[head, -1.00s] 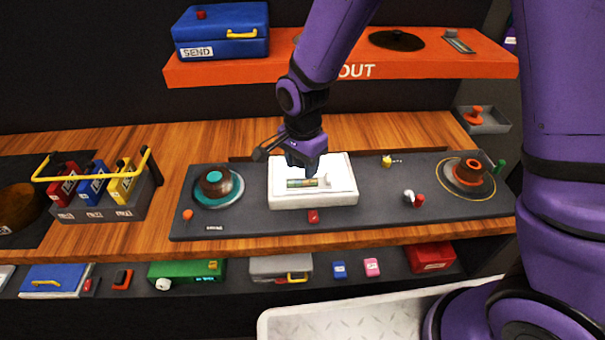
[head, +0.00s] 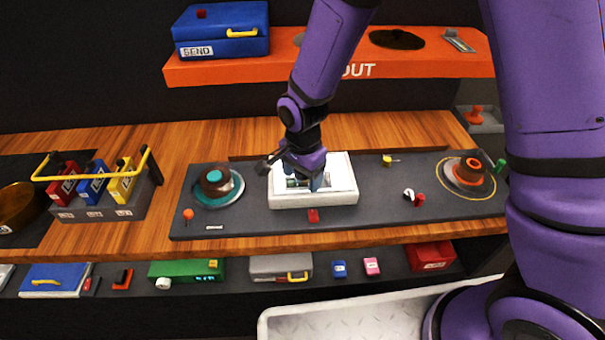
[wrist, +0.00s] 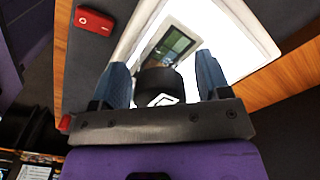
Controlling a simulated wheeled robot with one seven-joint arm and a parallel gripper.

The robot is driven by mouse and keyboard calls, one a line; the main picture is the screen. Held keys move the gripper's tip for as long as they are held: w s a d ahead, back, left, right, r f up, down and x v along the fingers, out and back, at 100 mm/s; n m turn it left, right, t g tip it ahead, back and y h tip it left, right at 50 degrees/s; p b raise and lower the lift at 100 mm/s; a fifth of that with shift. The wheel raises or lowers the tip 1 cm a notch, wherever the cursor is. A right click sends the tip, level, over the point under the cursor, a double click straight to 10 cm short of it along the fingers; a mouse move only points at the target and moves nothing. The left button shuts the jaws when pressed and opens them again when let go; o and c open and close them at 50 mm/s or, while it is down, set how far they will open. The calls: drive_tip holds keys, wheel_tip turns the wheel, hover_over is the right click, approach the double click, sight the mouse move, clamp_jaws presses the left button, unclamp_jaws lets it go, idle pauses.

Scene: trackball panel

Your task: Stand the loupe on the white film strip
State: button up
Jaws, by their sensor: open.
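A white light box (head: 342,193) sits at the middle of the dark panel. A film strip with green and dark frames (head: 293,182) lies on its lit top, partly hidden by my gripper; the strip also shows in the wrist view (wrist: 168,50). My gripper (head: 303,182) is open, low over the light box, fingers pointing down. In the wrist view, a dark round piece that looks like the loupe (wrist: 158,82) stands between the two blue-grey fingers (wrist: 162,66). I cannot tell whether the fingers touch it.
A trackball (head: 216,181) is left of the light box and an orange-brown knob (head: 469,170) right. A red block (head: 313,215) sits in front. An orange shelf (head: 270,70) spans behind.

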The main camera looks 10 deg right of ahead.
wheel_tip(320, 180, up, 11)
drive_tip(key=shift+r, duration=0.1)
drive_tip(key=s+d+r+n+t, duration=0.2)
drive_tip(key=s+d+r+n, duration=0.25)
drive_tip(key=d+r, duration=1)
drive_tip(key=s+d+r+n+t, duration=0.1)
drive_tip(key=s+d+r+n, duration=0.1)
drive_tip(key=s+d, duration=0.3)
drive_tip(key=s+d+r+n+t, duration=0.2)
drive_tip(key=s+d+r+n, duration=0.1)
drive_tip(key=s, duration=0.6)
drive_tip(key=shift+d+r, duration=0.8)
drive_tip(key=shift+d, duration=0.25)
